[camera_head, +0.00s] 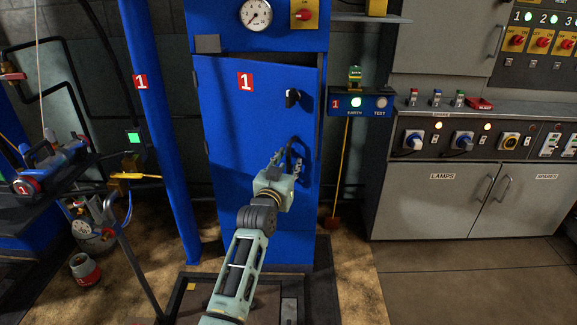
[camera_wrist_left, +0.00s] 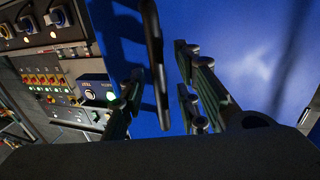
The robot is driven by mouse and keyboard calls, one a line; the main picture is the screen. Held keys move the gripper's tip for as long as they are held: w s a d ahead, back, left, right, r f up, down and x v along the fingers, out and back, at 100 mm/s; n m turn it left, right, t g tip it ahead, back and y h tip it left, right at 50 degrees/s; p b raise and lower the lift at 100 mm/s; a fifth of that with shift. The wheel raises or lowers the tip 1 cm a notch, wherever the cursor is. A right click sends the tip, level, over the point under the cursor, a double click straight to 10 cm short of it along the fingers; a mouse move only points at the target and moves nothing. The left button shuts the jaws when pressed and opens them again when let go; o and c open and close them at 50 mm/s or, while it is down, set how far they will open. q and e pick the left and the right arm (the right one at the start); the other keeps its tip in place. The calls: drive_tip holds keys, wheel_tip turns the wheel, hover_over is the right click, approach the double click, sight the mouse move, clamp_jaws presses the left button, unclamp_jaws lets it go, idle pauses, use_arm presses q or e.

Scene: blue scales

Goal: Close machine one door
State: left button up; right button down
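The blue door (camera_head: 235,130) of machine one carries a red "1" label and stands slightly ajar, with a dark gap along its top edge. A small black latch (camera_head: 292,97) sits on its upper right. My left gripper (camera_head: 284,158) is in front of the door's right side, at a dark handle (camera_head: 299,148). In the left wrist view, the gripper's fingers (camera_wrist_left: 160,100) are apart, and a dark handle bar (camera_wrist_left: 155,50) shows between them. I cannot tell whether they touch it. The blue door surface (camera_wrist_left: 240,50) fills the right of that view. My right gripper is not in view.
A blue post (camera_head: 160,130) stands left of the door. Right of it are a small blue box (camera_head: 360,104) labelled "EARTH" and "TEST", a yellow-handled broom (camera_head: 341,165) and grey cabinets (camera_head: 430,205). A red-and-grey canister (camera_head: 85,270) stands on the floor at left.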

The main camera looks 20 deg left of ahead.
use_arm(q)
clamp_jaws()
idle(0.4)
